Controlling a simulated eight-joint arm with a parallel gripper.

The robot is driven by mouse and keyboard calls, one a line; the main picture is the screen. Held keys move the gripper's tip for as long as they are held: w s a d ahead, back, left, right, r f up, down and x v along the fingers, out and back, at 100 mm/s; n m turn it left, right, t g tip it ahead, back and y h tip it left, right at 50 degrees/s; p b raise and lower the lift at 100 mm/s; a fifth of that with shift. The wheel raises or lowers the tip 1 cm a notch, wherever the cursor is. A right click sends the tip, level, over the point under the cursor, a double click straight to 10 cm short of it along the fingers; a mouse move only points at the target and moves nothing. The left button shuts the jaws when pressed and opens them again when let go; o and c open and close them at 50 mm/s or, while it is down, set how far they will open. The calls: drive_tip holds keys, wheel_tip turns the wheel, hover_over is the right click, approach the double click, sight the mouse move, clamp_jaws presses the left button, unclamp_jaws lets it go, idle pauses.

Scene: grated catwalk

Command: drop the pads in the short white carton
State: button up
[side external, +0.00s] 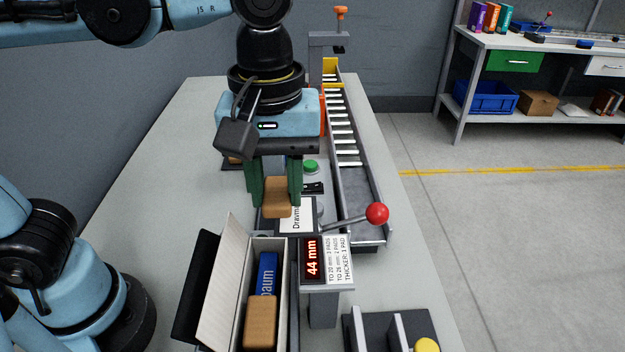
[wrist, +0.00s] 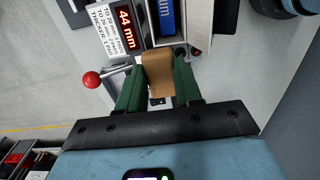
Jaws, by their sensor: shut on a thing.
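My gripper (side external: 276,190) has green fingers shut on a tan pad (side external: 278,198), held above the bench behind the carton. The wrist view also shows this pad (wrist: 158,74) between the fingers (wrist: 158,88). The open white carton (side external: 226,285) stands at the front, its dark-backed flap tilted to the left. A blue item (side external: 267,275) lettered "baum" lies in it, and another tan pad (side external: 261,322) shows at its near end. In the wrist view the blue item (wrist: 166,17) lies just beyond the held pad. A further tan piece (side external: 235,160) is partly hidden behind my gripper.
A display (side external: 312,260) reading 44 mm stands right of the carton, with a pad-count sign beside it. A red-knobbed lever (side external: 377,214) sticks out to the right. A roller track (side external: 345,140) runs back along the bench (side external: 150,180). The bench left of my gripper is clear.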

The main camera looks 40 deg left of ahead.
drive_tip(key=shift+s+d+f, duration=0.45)
drive_tip(key=shift+s+f, duration=0.3)
drive_tip(key=shift+s, duration=0.1)
drive_tip(key=shift+s+d+f, duration=0.4)
drive_tip(key=shift+s+f, duration=0.3)
drive_tip(key=shift+s, duration=0.1)
drive_tip(key=shift+s+d+f, duration=0.45)
drive_tip(key=shift+s+f, duration=0.3)
drive_tip(key=shift+s, duration=0.1)
drive_tip(key=o, duration=1)
drive_tip(key=shift+o, duration=0.4)
drive_tip(key=shift+a, duration=0.1)
drive_tip(key=shift+o, duration=1.3)
drive_tip(key=shift+r, duration=3)
